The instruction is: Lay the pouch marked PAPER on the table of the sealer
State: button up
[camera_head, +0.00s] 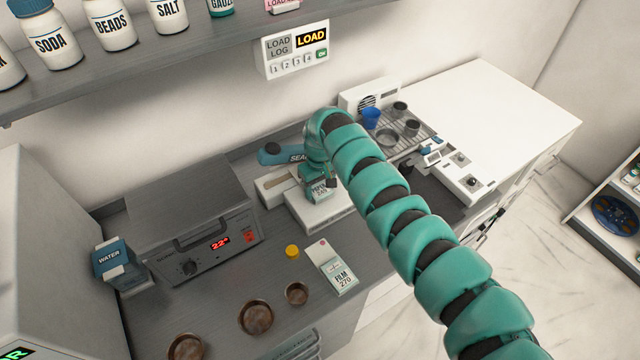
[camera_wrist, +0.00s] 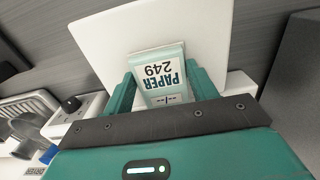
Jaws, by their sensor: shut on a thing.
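My gripper (camera_head: 316,180) is shut on the pouch marked PAPER 249 (camera_head: 321,191), above the white table of the sealer. In the wrist view the pouch (camera_wrist: 160,70) sits between my two green fingers, its label upside down and its far end over the white table (camera_wrist: 210,35). I cannot tell whether the pouch touches the table. The sealer's table (camera_head: 322,216) shows below my gripper in the head view. The sealer's blue arm (camera_head: 270,154), with a partly hidden SEAL label, is behind and to the left.
A pouch marked FILM 270 (camera_head: 341,276) lies on the counter in front, near a yellow cap (camera_head: 292,251) and several brown bowls (camera_head: 256,317). A rack with cups (camera_head: 410,118) is behind my arm.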

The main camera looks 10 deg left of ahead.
jog(key=shift+f, duration=0.2)
jog(key=o, duration=1)
jog(key=shift+r+b, duration=2.95)
jog(key=shift+r, duration=3.25)
